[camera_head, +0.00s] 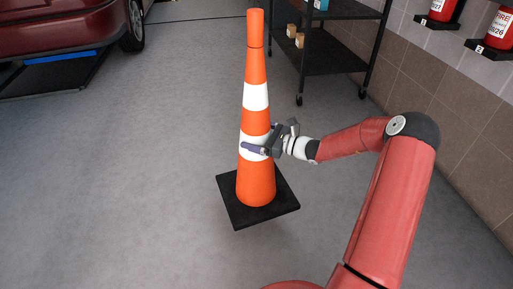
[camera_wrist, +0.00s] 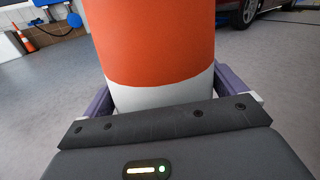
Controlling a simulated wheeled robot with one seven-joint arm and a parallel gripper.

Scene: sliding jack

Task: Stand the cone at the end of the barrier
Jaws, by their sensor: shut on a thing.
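A tall orange-and-white cone (camera_head: 256,98) with a square black base (camera_head: 232,200) stands upright in the middle of the head view. My gripper (camera_head: 262,147) is shut around its lower white band from the right side. In the wrist view the cone (camera_wrist: 155,45) fills the space between the two purple fingers. The far finger is mostly hidden behind the cone in the head view. I cannot tell whether the base touches the floor. No barrier is clearly visible in either view.
A red car (camera_head: 60,28) is at the upper left, with a blue lift part (camera_head: 60,57) beneath it. A black wheeled shelf (camera_head: 335,58) stands behind the cone. Fire extinguishers (camera_head: 500,28) hang on the right wall. Another small cone (camera_wrist: 25,40) shows far left. Floor left is clear.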

